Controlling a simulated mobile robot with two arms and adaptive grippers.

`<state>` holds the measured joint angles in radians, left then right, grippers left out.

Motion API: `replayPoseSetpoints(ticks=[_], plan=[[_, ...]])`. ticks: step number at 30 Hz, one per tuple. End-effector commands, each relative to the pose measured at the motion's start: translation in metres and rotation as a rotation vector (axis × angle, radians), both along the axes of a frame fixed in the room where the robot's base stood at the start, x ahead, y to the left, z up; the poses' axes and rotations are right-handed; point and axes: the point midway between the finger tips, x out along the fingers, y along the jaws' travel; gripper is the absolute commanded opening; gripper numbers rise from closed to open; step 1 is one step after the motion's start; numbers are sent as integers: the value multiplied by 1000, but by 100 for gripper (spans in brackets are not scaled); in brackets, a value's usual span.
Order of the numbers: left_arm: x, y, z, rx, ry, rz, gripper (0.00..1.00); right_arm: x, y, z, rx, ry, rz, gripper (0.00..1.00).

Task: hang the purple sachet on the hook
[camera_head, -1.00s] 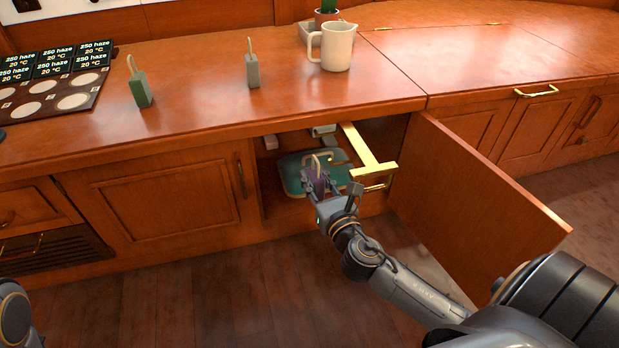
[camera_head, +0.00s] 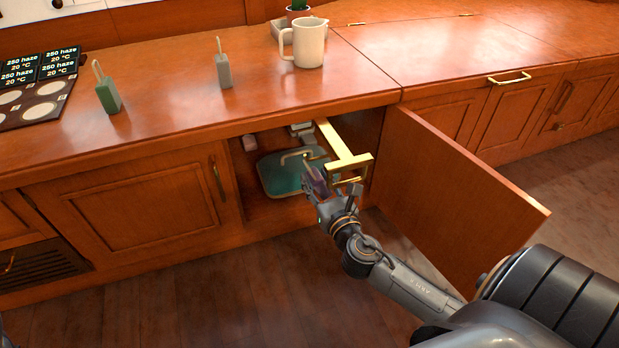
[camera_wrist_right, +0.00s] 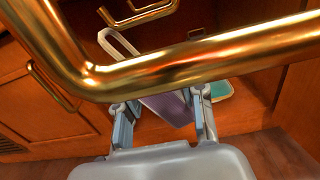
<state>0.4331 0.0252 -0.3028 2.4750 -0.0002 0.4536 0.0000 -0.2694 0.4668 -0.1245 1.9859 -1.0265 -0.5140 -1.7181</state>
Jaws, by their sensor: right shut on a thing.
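The purple sachet (camera_head: 315,182) is in my right gripper (camera_head: 319,188), at the opening of the cabinet under the counter. My right gripper is shut on it. In the right wrist view the sachet (camera_wrist_right: 172,108) sits between the two fingers (camera_wrist_right: 161,118), tilted, its pale loop (camera_wrist_right: 120,43) pointing up and left. A brass hook fixture (camera_head: 343,150) sticks out of the cabinet, just right of and above the sachet. A thick brass bar (camera_wrist_right: 200,55) crosses close to the wrist camera, in front of part of the sachet. The loop looks apart from the brass. My left gripper is out of view.
The open cabinet door (camera_head: 460,175) stands right of my right arm. A teal tray (camera_head: 278,178) lies inside the cabinet behind the sachet. A green sachet (camera_head: 108,97), a grey sachet (camera_head: 223,70) and a white jug (camera_head: 308,45) stand on the counter.

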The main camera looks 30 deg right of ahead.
Motion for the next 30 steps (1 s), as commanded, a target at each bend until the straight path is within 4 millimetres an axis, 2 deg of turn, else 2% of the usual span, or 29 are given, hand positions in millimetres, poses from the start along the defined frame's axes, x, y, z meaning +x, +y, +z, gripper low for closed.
replayPoseSetpoints(ticks=[1,3,4,7,16,20,23,30], plan=[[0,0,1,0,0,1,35,2,-10,11,2,-20,-25,0],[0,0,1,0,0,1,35,2,-10,12,1,-23,-25,0],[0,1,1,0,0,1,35,2,-9,13,1,-23,-24,45],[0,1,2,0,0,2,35,2,-8,13,0,-23,-22,65],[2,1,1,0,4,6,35,1,-6,10,0,-17,-17,65],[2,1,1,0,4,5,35,-5,-4,9,-1,-16,-16,65],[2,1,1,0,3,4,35,-18,-2,8,0,-15,-16,65],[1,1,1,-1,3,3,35,-64,8,8,2,-13,-19,65]])
